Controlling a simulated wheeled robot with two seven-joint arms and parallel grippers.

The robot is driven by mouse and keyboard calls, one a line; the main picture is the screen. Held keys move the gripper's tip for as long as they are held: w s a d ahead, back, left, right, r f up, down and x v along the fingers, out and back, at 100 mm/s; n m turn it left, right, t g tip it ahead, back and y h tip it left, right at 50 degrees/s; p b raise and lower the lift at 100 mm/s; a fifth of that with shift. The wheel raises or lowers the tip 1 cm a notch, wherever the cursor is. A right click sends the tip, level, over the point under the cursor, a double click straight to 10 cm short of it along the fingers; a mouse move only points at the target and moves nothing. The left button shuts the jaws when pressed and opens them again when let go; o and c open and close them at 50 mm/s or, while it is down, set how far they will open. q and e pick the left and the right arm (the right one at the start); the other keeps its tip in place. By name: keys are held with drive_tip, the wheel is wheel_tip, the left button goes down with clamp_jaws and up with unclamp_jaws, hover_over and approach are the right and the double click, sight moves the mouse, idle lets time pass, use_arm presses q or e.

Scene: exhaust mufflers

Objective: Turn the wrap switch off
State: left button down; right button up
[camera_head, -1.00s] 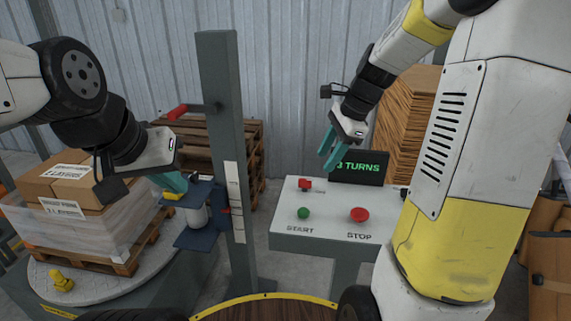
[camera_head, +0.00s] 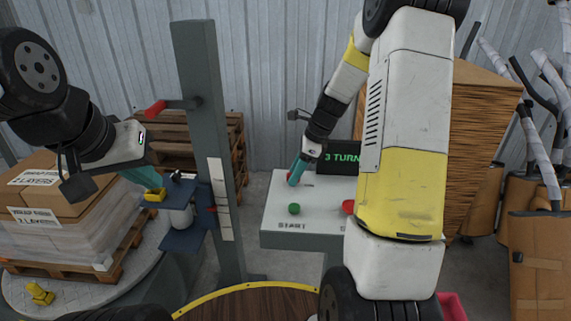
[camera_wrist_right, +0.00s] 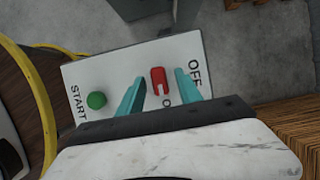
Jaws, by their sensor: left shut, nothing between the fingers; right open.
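The wrap switch is a small red switch (camera_wrist_right: 158,81) on the pale control panel (camera_wrist_right: 92,72), with OFF lettering beside it. My right gripper (camera_wrist_right: 160,92) is open, with its teal fingers on either side of the red switch; I cannot tell whether they touch it. In the head view the right gripper (camera_head: 297,170) points down over the switch and mostly hides it. My left gripper (camera_head: 150,180) is shut and empty, next to the wrap carriage on the grey post.
A green START button (camera_head: 294,209) and a red STOP button (camera_head: 348,207) are on the panel. A display (camera_head: 340,157) behind reads "3 TURN", partly hidden by my arm. The grey post (camera_head: 208,120) stands left of the panel. Wrapped boxes (camera_head: 70,225) sit on a pallet at left.

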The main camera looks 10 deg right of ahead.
drive_tip(key=shift+c, duration=0.4)
clamp_jaws()
drive_tip(key=shift+n, duration=0.4)
drive_tip(key=n+g, duration=0.1)
drive_tip(key=n, duration=0.2)
drive_tip(key=shift+w+n+g, duration=0.15)
drive_tip(key=shift+n+g, duration=0.25)
drive_tip(key=n, duration=0.2)
drive_tip(key=n+g, duration=0.1)
drive_tip(key=n, duration=0.1)
drive_tip(key=shift+w+g, duration=0.1)
drive_tip(key=shift+g, duration=0.2)
drive_tip(key=n+g+h, duration=0.1)
drive_tip(key=n, duration=0.4)
drive_tip(key=shift+w+a, duration=0.1)
drive_tip(key=shift+a, duration=0.05)
drive_tip(key=n+g+h, duration=0.1)
drive_tip(key=n, duration=0.3)
drive_tip(key=shift+a+h, duration=0.1)
drive_tip(key=shift+h, duration=0.3)
drive_tip(key=shift+n, duration=0.3)
